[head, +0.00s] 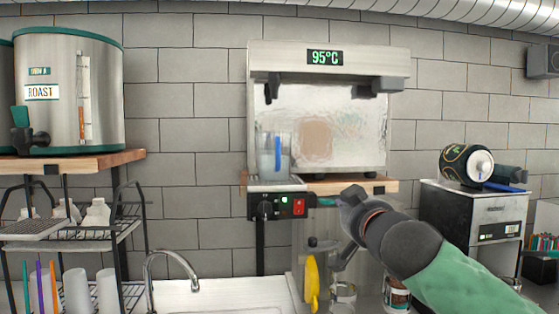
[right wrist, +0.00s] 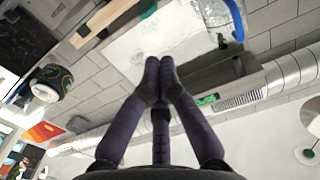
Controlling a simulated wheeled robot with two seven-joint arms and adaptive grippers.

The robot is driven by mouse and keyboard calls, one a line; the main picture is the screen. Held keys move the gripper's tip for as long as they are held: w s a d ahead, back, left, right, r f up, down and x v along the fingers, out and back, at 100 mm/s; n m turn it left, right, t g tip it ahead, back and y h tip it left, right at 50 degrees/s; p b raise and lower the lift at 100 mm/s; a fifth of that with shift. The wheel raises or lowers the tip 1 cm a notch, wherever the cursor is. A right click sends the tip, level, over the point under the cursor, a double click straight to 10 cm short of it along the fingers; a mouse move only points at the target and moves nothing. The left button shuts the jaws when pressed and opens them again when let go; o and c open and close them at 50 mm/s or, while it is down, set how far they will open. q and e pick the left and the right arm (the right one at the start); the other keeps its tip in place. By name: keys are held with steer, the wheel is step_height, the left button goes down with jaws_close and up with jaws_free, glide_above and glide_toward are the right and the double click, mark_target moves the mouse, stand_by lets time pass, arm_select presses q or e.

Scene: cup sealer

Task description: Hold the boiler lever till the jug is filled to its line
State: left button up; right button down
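The steel boiler (head: 318,110) stands on a wooden shelf, and its display (head: 325,57) reads 95°C. Dark fittings hang under its top at the left (head: 271,88) and right (head: 366,89); I cannot tell which one is the lever. A clear jug (head: 266,155) with a blue handle stands below the left fitting. Its fill line and water level are too small to make out. My right gripper (head: 352,197) is below and in front of the shelf, apart from boiler and jug. In the right wrist view its fingertips (right wrist: 160,66) meet, with nothing between them. My left gripper is out of view.
A red-lit switch box (head: 283,206) hangs at the shelf's front. A tap (head: 170,262) and rack (head: 70,232) are at the left, below a roast urn (head: 70,90). A steel machine (head: 470,225) stands at the right. The space before the boiler is clear.

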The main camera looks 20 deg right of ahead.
stand_by(0.3)
steer(key=w+d+r+g+y+p, duration=0.1)
steer(key=w+r+g+p, duration=0.3)
steer(key=p, duration=1.3)
steer(key=w+d+r+g+y+p, duration=0.1)
steer(key=w+r+g+p, duration=0.3)
steer(key=r+p, duration=0.5)
steer(key=g+p, duration=0.2)
steer(key=p, duration=0.7)
steer(key=shift+g, duration=0.3)
steer(key=shift+w+f, duration=0.15)
steer(key=p, duration=0.2)
glide_above(326, 200)
steer(key=f, duration=0.8)
steer(key=shift+w+f, duration=0.15)
steer(key=shift+w, duration=0.05)
steer(key=shift+s+a+f, duration=0.1)
steer(key=shift+s+f, duration=0.05)
steer(key=shift+f, duration=0.45)
steer(key=shift+s+f, duration=0.15)
steer(key=shift+f, duration=0.4)
steer(key=shift+s+f+p, duration=0.2)
steer(key=shift+f+p, duration=0.1)
steer(key=shift+f, duration=0.2)
steer(key=shift+a+f, duration=0.1)
steer(key=shift+f, duration=0.05)
